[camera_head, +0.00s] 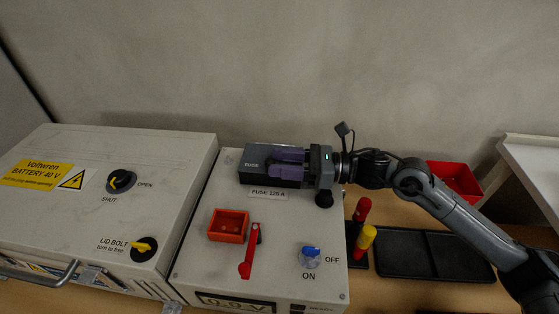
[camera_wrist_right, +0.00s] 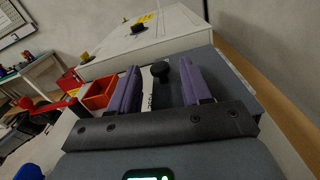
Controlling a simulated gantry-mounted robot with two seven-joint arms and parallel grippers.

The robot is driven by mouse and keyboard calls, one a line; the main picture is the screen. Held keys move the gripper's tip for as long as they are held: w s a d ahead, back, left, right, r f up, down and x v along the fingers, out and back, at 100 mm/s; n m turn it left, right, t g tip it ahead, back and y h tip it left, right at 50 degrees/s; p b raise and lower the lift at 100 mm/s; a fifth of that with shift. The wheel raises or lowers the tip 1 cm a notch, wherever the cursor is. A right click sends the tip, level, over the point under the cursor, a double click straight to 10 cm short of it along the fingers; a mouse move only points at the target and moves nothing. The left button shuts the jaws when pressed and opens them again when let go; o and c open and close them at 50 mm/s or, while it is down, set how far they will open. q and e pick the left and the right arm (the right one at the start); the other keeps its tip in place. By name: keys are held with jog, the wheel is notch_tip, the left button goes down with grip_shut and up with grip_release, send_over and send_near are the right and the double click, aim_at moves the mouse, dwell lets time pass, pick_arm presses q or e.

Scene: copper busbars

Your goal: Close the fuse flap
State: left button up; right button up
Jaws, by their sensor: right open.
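The dark grey fuse flap (camera_head: 254,166), lettered FUSE, is at the back of the right-hand white cabinet, behind the FUSE 125 A label (camera_head: 268,194). My right gripper (camera_head: 275,162) comes in from the right, with its purple fingers over or against the flap's right part. The fingers are open and apart in the right wrist view (camera_wrist_right: 156,80). Between them show a black knob (camera_wrist_right: 160,70) and part of a white label. I cannot tell whether the fingers touch the flap, nor how far it stands open. My left gripper is not in view.
An orange box (camera_head: 228,224), a red lever (camera_head: 247,256) and a blue ON/OFF switch (camera_head: 311,252) stand on the cabinet front. The battery box (camera_head: 170,165) adjoins left. Red (camera_head: 362,210) and yellow (camera_head: 366,238) handles, a black tray (camera_head: 460,268) and a red bin (camera_head: 465,177) are right.

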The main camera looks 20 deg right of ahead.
jog(key=p+v, duration=0.2)
jog(key=v, duration=0.6)
jog(key=shift+s+d+f+p, duration=0.15)
jog(key=shift+s+d+p, duration=0.05)
jog(key=shift+d+p, duration=0.1)
jog(key=shift+s+d, duration=0.4)
jog(key=shift+d, duration=0.25)
